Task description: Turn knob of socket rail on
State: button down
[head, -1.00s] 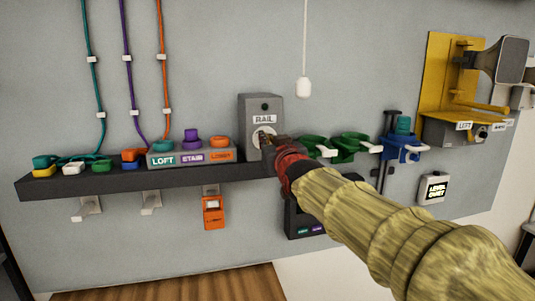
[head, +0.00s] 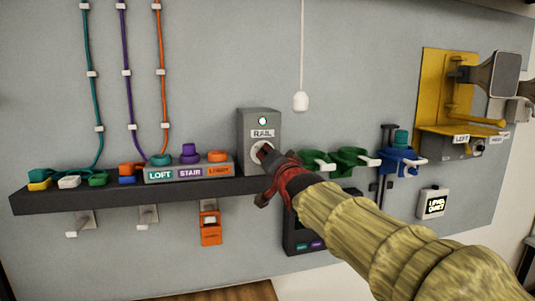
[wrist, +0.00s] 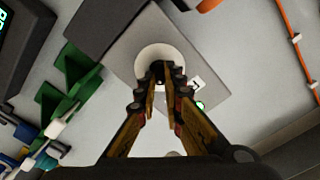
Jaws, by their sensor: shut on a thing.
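The socket rail box (head: 259,121) is a grey box labelled RAIL, fixed to the wall panel at the right end of the dark shelf. Its indicator light (head: 262,121) glows whitish green above the label. The light also shows green in the wrist view (wrist: 199,106). The knob's round white dial (head: 257,147) is partly covered by my gripper (head: 264,151). In the wrist view my gripper (wrist: 160,75) has its fingertips closed together over the middle of the white dial (wrist: 160,53), shut on the knob. The knob itself is mostly hidden between the fingers.
A dark shelf (head: 110,190) carries a block of LOFT, STAIR and LOBBY plugs (head: 188,173) just left of the box. Green holders (head: 352,161) and a blue holder (head: 401,157) are right of my gripper. A white pull cord (head: 300,100) hangs above.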

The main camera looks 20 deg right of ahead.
jog(key=shift+f+m, duration=0.1)
jog(key=shift+m, duration=0.3)
jog(key=c, duration=1.7)
grip_release()
jog(key=shift+o, duration=0.2)
jog(key=s, duration=1.2)
